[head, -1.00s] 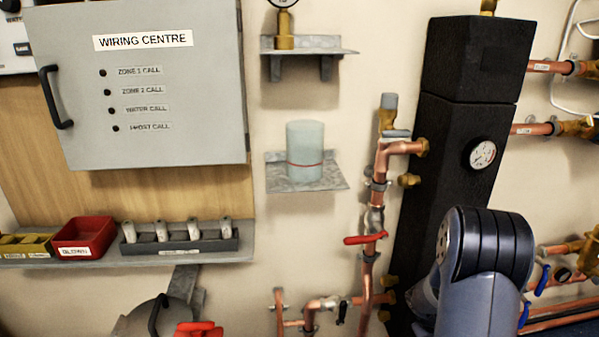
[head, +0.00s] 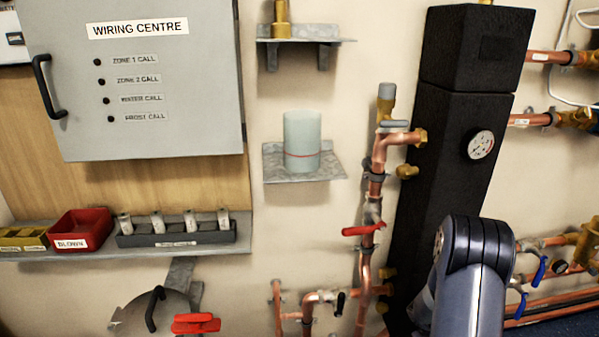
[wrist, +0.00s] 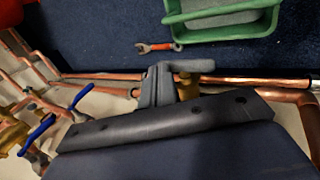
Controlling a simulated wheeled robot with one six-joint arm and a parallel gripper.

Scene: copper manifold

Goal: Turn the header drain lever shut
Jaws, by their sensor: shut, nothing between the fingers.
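The tall black header (head: 450,150) stands right of centre in the head view, with a round gauge on its side. Left of it, a red lever (head: 363,229) lies nearly level across a vertical copper pipe. A small black lever (head: 340,303) stands nearly upright on a lower copper branch. No label shows which one is the header drain lever. My gripper (wrist: 165,76) is shut and empty in the wrist view, with copper pipework behind it. The wrist view shows blue levers (wrist: 38,134) on brass valves at left. The gripper itself is not in the head view.
A green crate (wrist: 222,28) and a spanner (wrist: 165,46) lie on the dark blue floor. Copper pipes crowd the wall on both sides of the header.

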